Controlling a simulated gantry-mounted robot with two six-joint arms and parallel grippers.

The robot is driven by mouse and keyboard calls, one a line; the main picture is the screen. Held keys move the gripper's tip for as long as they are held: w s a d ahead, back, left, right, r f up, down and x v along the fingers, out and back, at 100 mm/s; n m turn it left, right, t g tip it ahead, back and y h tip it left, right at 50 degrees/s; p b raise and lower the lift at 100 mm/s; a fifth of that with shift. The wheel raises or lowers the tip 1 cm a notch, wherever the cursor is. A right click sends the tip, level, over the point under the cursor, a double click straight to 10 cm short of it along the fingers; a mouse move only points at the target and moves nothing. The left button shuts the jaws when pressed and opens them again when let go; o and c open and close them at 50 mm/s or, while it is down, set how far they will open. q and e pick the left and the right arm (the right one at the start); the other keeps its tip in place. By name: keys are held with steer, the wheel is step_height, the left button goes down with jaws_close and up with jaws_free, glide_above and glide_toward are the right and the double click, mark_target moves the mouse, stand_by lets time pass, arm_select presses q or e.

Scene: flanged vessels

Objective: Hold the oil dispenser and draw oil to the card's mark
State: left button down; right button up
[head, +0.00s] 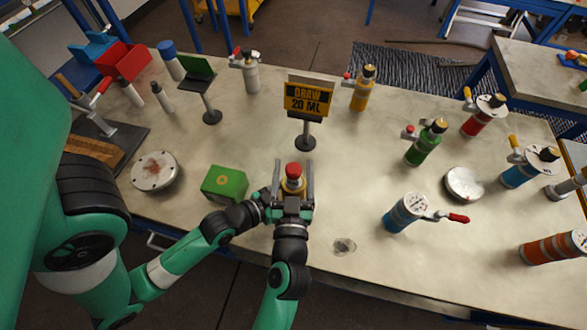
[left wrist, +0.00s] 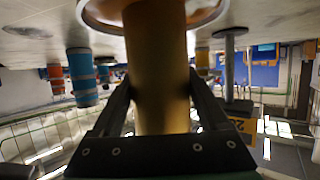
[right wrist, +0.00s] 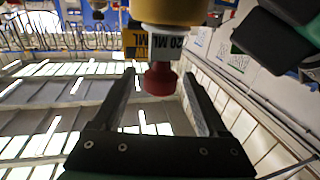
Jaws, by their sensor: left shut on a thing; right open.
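The oil dispenser has a red knob (head: 293,170) on a yellow body. It stands near the table's front edge, below the card (head: 308,97), which reads "DRAW 20 ML". In the left wrist view my left gripper (left wrist: 155,105) is shut on the yellow body (left wrist: 156,60). In the head view the left fingers are mostly hidden by the right hand. My right gripper (head: 293,178) is open, one finger on each side of the knob. In the right wrist view the red knob (right wrist: 160,80) lies between the right fingers (right wrist: 160,95), with visible gaps. A white band above it reads "20 ML".
A green box (head: 224,185) stands close left of the dispenser. A blue gauge vessel (head: 403,213) with a red-handled lever stands to the right. A green vessel (head: 427,143), a yellow vessel (head: 362,90) and several others stand farther off. A round flange (head: 154,171) lies at left.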

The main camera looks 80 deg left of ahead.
mark_target(294, 177)
arm_select(q)
steer(key=shift+f, duration=0.15)
arm_select(e)
steer(key=shift+v, duration=2.95)
arm_select(q)
jaws_free()
arm_select(e)
steer(key=v, duration=1.2)
arm_select(q)
steer(key=shift+s+d, duration=0.1)
arm_select(e)
steer(key=shift+r, duration=0.1)
